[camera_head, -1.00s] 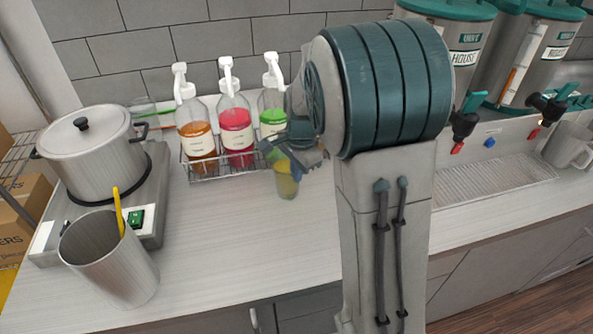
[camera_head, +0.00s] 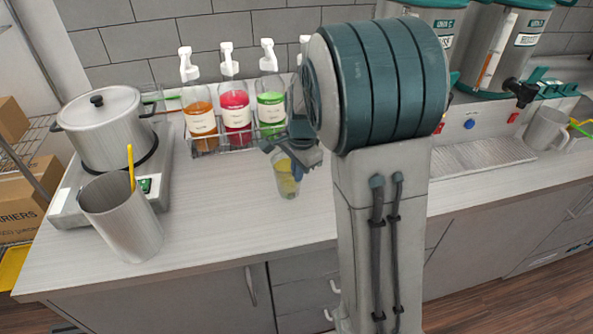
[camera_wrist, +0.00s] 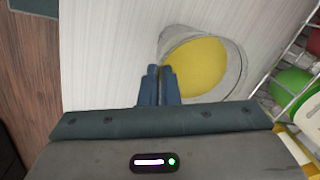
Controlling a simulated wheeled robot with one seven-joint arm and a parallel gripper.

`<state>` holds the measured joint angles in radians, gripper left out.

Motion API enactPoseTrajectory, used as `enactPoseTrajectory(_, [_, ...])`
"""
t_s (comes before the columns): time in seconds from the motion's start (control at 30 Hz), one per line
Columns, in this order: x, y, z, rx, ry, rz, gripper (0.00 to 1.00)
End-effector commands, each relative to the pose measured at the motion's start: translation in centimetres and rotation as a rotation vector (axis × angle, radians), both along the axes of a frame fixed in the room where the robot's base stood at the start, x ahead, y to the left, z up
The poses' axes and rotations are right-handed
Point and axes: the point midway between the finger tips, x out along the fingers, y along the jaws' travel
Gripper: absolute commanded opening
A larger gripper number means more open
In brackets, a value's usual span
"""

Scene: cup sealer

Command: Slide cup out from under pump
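A clear cup (camera_head: 287,180) with yellow liquid is at the counter, in front of the pump-bottle rack and clear of the pumps. In the wrist view the cup (camera_wrist: 205,65) is seen from above, with its yellow contents filling most of the opening. My gripper (camera_head: 292,153) is over the cup's upper edge in the head view. In the wrist view my gripper's blue fingers (camera_wrist: 160,72) are close together at the cup's left rim, apparently pinching its wall. Pump bottles stand in a wire rack: orange (camera_head: 201,120), red (camera_head: 236,117) and green (camera_head: 271,112). My arm hides the rack's right part.
A pot (camera_head: 104,130) on a hot plate and a metal container (camera_head: 125,222) with a yellow-handled utensil stand at left. Drink dispensers (camera_head: 495,50), a drip tray (camera_head: 480,154) and a metal pitcher (camera_head: 546,131) are at right. The counter front between container and cup is clear.

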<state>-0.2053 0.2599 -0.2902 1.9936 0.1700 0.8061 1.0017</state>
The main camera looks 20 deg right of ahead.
Motion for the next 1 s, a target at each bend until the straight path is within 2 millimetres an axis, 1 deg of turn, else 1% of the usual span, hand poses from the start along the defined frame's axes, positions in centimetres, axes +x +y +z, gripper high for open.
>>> enactPoseTrajectory(0.2, [0.0, -0.1, 0.1, 0.000, -0.002, -0.003, 0.00])
enactPoseTrajectory(0.23, [0.0, -0.1, 0.1, 0.000, -0.002, -0.003, 0.05])
enactPoseTrajectory(0.27, [0.1, -0.1, 0.1, 0.000, -0.002, -0.002, 0.13])
enactPoseTrajectory(0.3, [0.0, -0.1, 0.1, 0.000, -0.002, -0.002, 0.25])
enactPoseTrajectory(0.33, [0.0, -0.1, 0.1, 0.000, -0.002, -0.002, 0.28])
enactPoseTrajectory(0.57, [0.0, 0.0, 0.0, -0.001, -0.001, 0.000, 0.28])
enactPoseTrajectory(0.67, [0.0, 0.0, 0.4, 0.000, -0.003, 0.001, 0.28])
enactPoseTrajectory(0.77, [0.0, 0.0, 1.4, 0.000, -0.005, 0.002, 0.28])
enactPoseTrajectory(0.83, [-0.2, -0.1, 2.6, 0.000, -0.006, 0.002, 0.28])
enactPoseTrajectory(1.0, [-0.5, -0.3, 6.5, 0.001, -0.007, 0.001, 0.28])
